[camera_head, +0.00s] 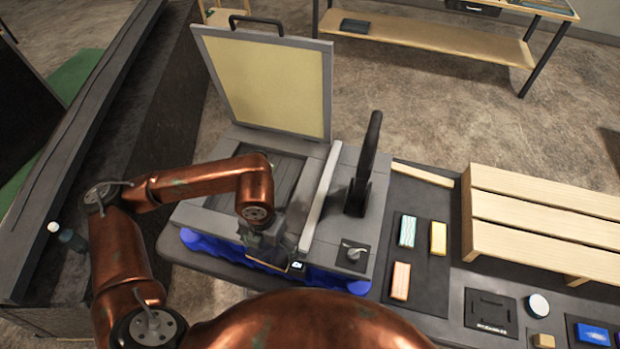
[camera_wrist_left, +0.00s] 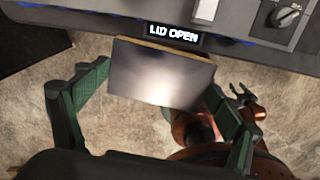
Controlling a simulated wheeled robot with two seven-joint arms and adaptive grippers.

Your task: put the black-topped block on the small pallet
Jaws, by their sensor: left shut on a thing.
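My left gripper (camera_wrist_left: 150,105) is shut on the black-topped block (camera_wrist_left: 160,72), a flat piece with a dark glossy face and a thin light-wood edge. It holds the block between green-padded fingers, just in front of the console's lit display reading LID OPEN (camera_wrist_left: 173,33). In the head view my left gripper (camera_head: 268,250) is at the console's front edge, and the arm hides much of the block. The small pallet (camera_head: 545,219), of pale wooden slats, stands on the right and looks empty. A dark claw, apparently my right gripper (camera_wrist_left: 247,100), shows small in the left wrist view.
The grey console (camera_head: 210,220) has its framed lid (camera_head: 268,85) raised and a tall black lever (camera_head: 366,160) upright between gripper and pallet. Several coloured blocks, such as a yellow one (camera_head: 438,238), lie on a dark mat. A round white piece (camera_head: 538,305) lies before the pallet.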

